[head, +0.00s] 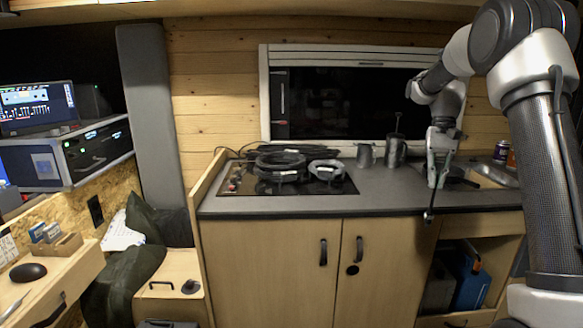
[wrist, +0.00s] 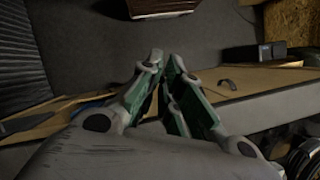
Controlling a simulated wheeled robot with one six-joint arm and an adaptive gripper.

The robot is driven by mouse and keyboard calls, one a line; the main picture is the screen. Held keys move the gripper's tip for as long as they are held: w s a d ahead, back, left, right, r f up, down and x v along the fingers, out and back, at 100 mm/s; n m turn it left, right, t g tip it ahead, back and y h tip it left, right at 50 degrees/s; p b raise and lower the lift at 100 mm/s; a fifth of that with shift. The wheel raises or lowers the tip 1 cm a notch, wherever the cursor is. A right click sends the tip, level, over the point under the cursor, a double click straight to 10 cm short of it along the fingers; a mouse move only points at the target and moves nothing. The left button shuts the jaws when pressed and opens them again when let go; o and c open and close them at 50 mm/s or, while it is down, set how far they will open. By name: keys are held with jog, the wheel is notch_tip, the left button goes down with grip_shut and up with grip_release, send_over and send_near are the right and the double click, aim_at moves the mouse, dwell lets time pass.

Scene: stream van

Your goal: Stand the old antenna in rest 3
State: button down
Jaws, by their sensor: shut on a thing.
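My gripper (head: 432,184) is at the right part of the counter, pointing down near its front edge. The rest of the antenna is hidden by the gripper. In the wrist view my gripper (wrist: 164,62) shows green pads close together; the antenna is not clear there. No numbered rest can be read. Two grey metal cups, one short (head: 365,155) and one taller (head: 396,151), stand left of the gripper; a thin rod rises at the taller one.
Black cable coils (head: 280,163) and a grey clamp-like part (head: 326,170) lie on the hob at the counter's left. A sink (head: 492,174) and small cans (head: 501,150) are right of my gripper. The counter (head: 385,188) is bare in front of the cups.

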jog(key=w+a+f+n+h, duration=0.1)
jog(key=a+f+n, duration=0.1)
jog(key=a+f, duration=0.5)
jog(key=w+a+f+n+h, duration=0.1)
jog(key=a+f+n, duration=0.2)
jog(key=f, duration=0.8)
jog(key=s+f, duration=0.5)
jog(key=shift+f, duration=0.25)
